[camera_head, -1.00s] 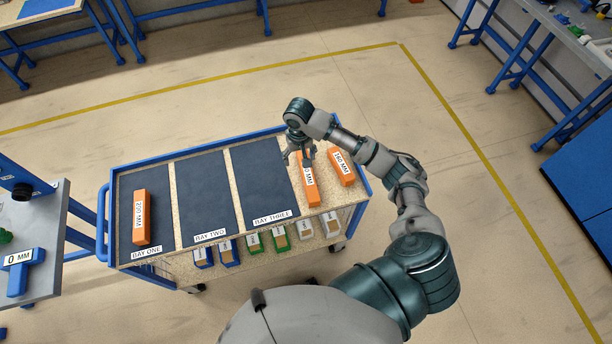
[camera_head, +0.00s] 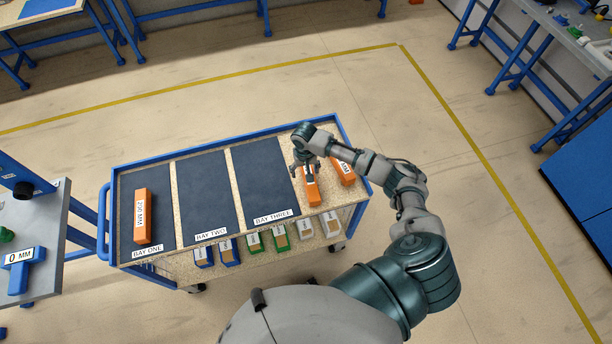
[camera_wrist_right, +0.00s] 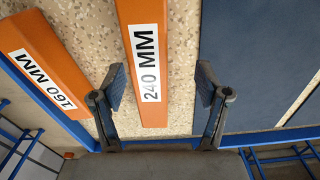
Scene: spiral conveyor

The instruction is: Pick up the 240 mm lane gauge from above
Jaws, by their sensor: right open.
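The 240 mm lane gauge (camera_wrist_right: 146,90) is an orange bar with a white "240 MM" label, lying on the speckled cart top. In the head view the gauge (camera_head: 313,194) is partly hidden by my right gripper (camera_head: 307,170). In the wrist view my right gripper (camera_wrist_right: 164,88) is open, with one finger on each side of the gauge and a visible gap to each; the right-hand gap looks wider. I cannot tell its height above the gauge exactly. My left gripper is not in view.
The 160 mm gauge (camera_wrist_right: 48,72) lies angled close to the left finger in the wrist view. A 200 mm-looking gauge (camera_head: 141,230) lies in bay one. Bay two (camera_head: 207,196) and bay three (camera_head: 262,180) are empty. The cart's blue rim (camera_head: 232,141) surrounds the top.

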